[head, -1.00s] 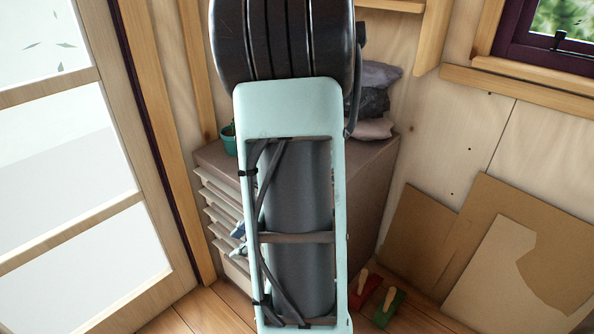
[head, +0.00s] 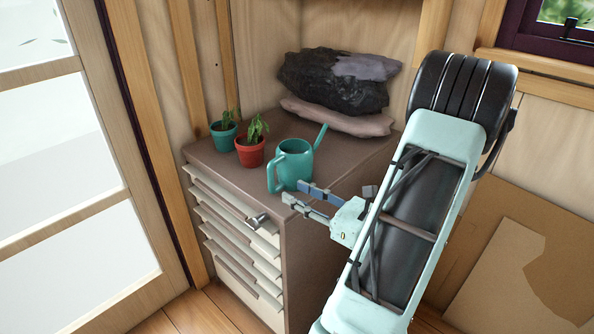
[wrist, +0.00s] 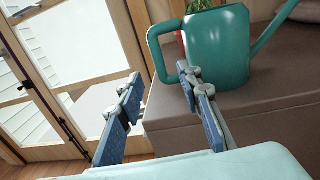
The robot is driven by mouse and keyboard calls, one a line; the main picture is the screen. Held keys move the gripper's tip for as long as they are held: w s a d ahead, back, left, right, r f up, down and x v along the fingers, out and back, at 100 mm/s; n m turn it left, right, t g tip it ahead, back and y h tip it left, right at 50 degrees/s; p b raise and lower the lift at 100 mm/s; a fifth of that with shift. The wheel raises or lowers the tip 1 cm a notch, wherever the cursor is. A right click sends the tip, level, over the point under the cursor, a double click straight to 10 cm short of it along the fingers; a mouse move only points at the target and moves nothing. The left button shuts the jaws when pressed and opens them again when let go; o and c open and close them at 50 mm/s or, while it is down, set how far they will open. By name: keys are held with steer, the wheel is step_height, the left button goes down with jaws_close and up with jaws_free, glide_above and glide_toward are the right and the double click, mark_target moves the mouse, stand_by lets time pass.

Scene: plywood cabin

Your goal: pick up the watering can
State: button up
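The teal watering can (head: 293,165) stands upright on top of the brown drawer cabinet (head: 215,157), near its front right edge. Its handle is on the left and its spout points up to the right. My gripper (head: 293,193) is at the cabinet's front edge, just in front of the can and low beside its base. In the wrist view, my gripper (wrist: 160,92) has its two blue fingers spread apart with nothing between them. The can (wrist: 218,45) is beyond the right finger, which overlaps the lower handle in the picture. I cannot tell whether they touch.
A teal-potted plant (head: 224,133) and a red-potted plant (head: 250,152) stand left of the can. Dark and pinkish sacks (head: 335,85) lie behind it. A drawer handle (head: 257,220) sticks out at the front. A glazed door (head: 70,200) is at left, cardboard (head: 520,260) at right.

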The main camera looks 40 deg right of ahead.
mark_target(271, 187)
steer(key=w, duration=0.3)
steer(key=w+a+b, duration=0.1)
steer(key=w, duration=0.2)
steer(key=w+b, duration=0.1)
steer(key=w, duration=0.2)
steer(key=shift+a, duration=0.3)
steer(key=shift+c, duration=0.5)
jaws_close()
steer(key=shift+r, duration=0.1)
